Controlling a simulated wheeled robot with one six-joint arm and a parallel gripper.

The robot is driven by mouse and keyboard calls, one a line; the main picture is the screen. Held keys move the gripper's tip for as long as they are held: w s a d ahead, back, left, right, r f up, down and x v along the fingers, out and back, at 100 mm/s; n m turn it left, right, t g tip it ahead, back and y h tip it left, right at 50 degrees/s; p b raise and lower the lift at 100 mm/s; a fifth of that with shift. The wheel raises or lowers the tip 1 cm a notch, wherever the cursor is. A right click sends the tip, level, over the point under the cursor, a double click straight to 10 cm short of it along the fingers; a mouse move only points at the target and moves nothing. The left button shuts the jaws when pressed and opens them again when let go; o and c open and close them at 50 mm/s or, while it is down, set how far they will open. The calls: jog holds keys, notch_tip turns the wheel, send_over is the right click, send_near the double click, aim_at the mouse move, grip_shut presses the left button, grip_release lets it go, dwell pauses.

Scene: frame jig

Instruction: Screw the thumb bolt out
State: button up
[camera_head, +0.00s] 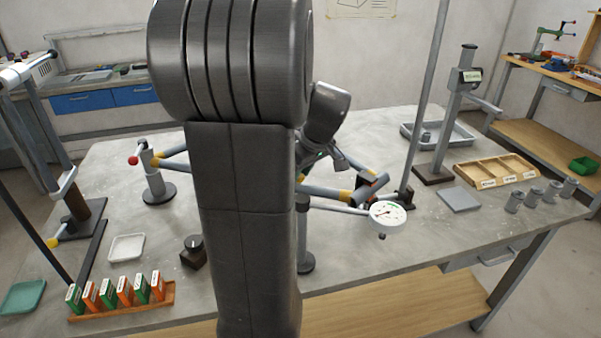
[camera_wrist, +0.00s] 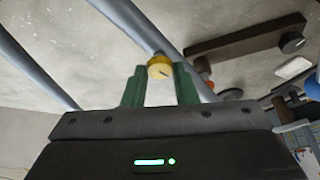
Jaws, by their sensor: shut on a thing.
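In the wrist view the green fingers of my gripper (camera_wrist: 159,74) stand on either side of a round yellow piece with a dark line on its face, which I take for the thumb bolt (camera_wrist: 160,68). My gripper is shut on it. It sits at the end of a grey tube (camera_wrist: 130,22) of the frame. In the head view my arm hides the middle of the frame; grey tubes with yellow ends (camera_head: 325,191) show on both sides of it. The bolt cannot be made out there, and its thread is hidden in both views.
A white dial gauge (camera_head: 388,215) stands right of my arm. A support post (camera_head: 155,184) with a red knob stands left. A wooden compartment tray (camera_head: 495,172) and several grey cylinders lie right; a rack of green and orange blocks (camera_head: 120,298) lies front left.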

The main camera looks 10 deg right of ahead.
jog(key=n, duration=0.2)
jog(key=n+g+y, duration=0.1)
jog(key=n, duration=0.1)
jog(key=shift+w+d+f+n+b, duration=0.1)
jog(key=shift+d+n+b, duration=0.1)
jog(key=shift+n+b, duration=0.2)
jog(key=n+g+y, duration=0.1)
jog(key=n, duration=0.2)
jog(key=shift+w+n+g, duration=0.15)
jog(key=shift+n+g, duration=0.15)
jog(key=n+g, duration=0.1)
jog(key=n, duration=0.1)
jog(key=n+p, duration=0.1)
jog(key=n, duration=0.1)
jog(key=shift+w+g, duration=0.2)
jog(key=shift+g, duration=0.2)
jog(key=shift+w+n+g+p, duration=0.15)
jog(key=shift+n+g+p, duration=0.5)
jog(key=shift+n, duration=1.85)
jog(key=shift+g, duration=0.25)
jog(key=o, duration=1)
jog(key=shift+w, duration=0.1)
